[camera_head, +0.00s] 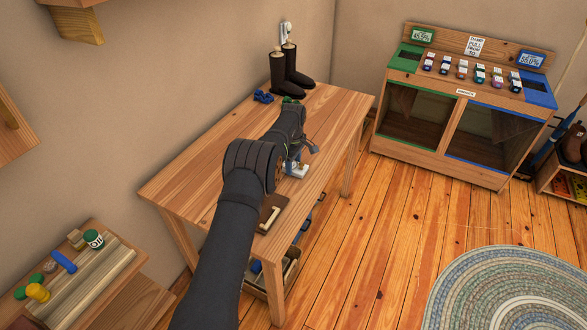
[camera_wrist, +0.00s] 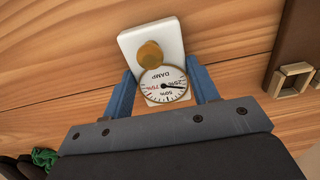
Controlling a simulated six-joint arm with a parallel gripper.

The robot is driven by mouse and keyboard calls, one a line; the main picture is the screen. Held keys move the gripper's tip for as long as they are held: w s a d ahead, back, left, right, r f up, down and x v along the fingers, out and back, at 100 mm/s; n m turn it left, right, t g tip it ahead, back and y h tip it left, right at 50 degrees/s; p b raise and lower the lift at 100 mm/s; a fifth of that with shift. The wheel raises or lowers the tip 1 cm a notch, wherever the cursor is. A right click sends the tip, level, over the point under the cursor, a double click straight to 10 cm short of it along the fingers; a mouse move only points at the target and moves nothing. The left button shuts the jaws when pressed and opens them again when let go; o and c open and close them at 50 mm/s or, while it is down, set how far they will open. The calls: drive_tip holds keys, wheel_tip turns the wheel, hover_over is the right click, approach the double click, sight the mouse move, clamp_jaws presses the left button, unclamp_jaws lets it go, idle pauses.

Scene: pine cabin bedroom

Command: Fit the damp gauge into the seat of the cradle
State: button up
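The damp gauge is a white plate with a brass knob and a round dial marked DAMP. In the wrist view the gauge (camera_wrist: 174,40) lies between the two blue fingers of my gripper (camera_wrist: 159,72), with no clear gap at either side. In the head view the white gauge (camera_head: 298,171) shows under my gripper (camera_head: 294,160), low over the table's right edge; whether it touches the wood is unclear. The cradle (camera_head: 272,213) is a brown board nearer the camera on the table; its raised square wooden seat (camera_wrist: 291,80) shows at the right of the wrist view.
The wooden table (camera_head: 185,183) has free room at left. Black boots (camera_head: 290,70) and a small blue item (camera_head: 263,97) stand at its far end. A crate (camera_head: 290,270) sits below. A cabinet (camera_head: 465,105) stands at back right, a side bench (camera_head: 90,275) at lower left.

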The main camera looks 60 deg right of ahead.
sight(294, 166)
drive_tip(key=shift+r, duration=0.15)
drive_tip(key=shift+c, duration=0.4)
wheel_tip(294, 166, up, 4)
drive_tip(key=shift+r, duration=0.1)
drive_tip(key=s+a+r, duration=0.3)
drive_tip(key=s+r, duration=0.3)
drive_tip(key=s, duration=0.5)
drive_tip(key=a+r, duration=0.2)
drive_tip(key=a, duration=2)
drive_tip(key=w+f, duration=0.2)
drive_tip(key=w, duration=0.2)
drive_tip(key=w+f, duration=0.2)
drive_tip(key=w, duration=0.2)
drive_tip(key=w+d+f, duration=0.1)
drive_tip(key=w+f, duration=0.2)
drive_tip(key=w, duration=0.1)
drive_tip(key=shift+f, duration=2)
drive_tip(key=shift+f, duration=0.1)
drive_tip(key=o, duration=1.1)
